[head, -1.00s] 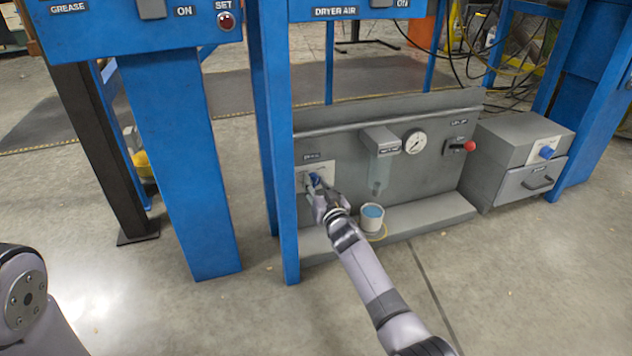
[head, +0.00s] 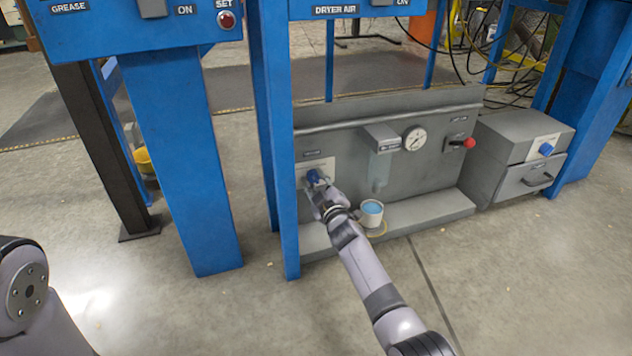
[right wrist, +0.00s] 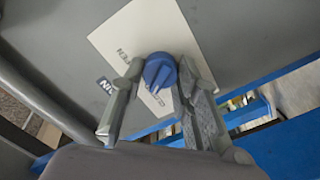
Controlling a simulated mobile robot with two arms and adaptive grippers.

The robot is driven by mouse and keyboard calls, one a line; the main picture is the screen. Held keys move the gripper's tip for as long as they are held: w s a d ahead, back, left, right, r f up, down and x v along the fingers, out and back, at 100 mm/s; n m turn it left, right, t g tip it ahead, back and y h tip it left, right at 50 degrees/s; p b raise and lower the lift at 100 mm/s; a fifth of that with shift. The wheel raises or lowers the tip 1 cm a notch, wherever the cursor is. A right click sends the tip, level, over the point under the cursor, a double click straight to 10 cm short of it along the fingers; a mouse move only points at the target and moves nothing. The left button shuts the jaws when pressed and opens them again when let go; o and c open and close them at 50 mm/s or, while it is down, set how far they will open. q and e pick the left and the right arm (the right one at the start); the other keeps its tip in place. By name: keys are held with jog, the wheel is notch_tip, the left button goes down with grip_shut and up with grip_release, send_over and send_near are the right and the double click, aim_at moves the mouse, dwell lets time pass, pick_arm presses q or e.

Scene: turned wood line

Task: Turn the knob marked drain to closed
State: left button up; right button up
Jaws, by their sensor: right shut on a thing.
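The blue knob (head: 314,177) sits on a white plate low on the left of the grey panel, behind the blue post's right edge. In the right wrist view the knob (right wrist: 160,72) has a raised ridge across its face. A dark label ending in "IN" (right wrist: 105,85) is beside the plate. Part of "OPEN" shows on the plate; lettering on its lower part is mostly hidden. My right gripper (head: 318,190) has its fingers on either side of the knob and is shut on it. Of my left arm only a link shows; its gripper is out of view.
The panel also carries a round gauge (head: 414,139) and a red-knobbed lever (head: 468,143). A white cup (head: 371,213) stands on the ledge right of my right gripper. A grey box with another blue knob (head: 546,149) is further right. The blue post (head: 281,200) stands close on the left.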

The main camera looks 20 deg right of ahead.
jog(key=shift+n, duration=1.2)
jog(key=o, duration=1.2)
jog(key=shift+c, duration=0.2)
jog(key=s, duration=0.7)
jog(key=shift+s, duration=0.25)
jog(key=shift+d+f, duration=0.1)
